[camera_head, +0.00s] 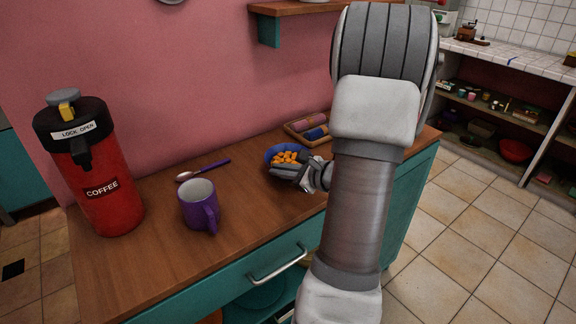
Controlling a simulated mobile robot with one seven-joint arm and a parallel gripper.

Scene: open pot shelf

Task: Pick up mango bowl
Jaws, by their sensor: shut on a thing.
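The mango bowl (272,153) is a small blue bowl filled with orange mango pieces (287,157). It is at the back middle of the wooden counter. My gripper (283,170) is at the bowl's near side, shut on it. My gripper hides the near part of the bowl, and I cannot tell whether the bowl touches the counter. My arm crosses the right half of the view and hides part of the counter.
On the counter (150,280) stand a red coffee dispenser (98,185) at the left and a purple mug (198,204) left of the bowl. A purple-handled spoon (204,170) lies behind the mug. A tray (298,137) sits just behind the bowl. A wall shelf (290,8) hangs above.

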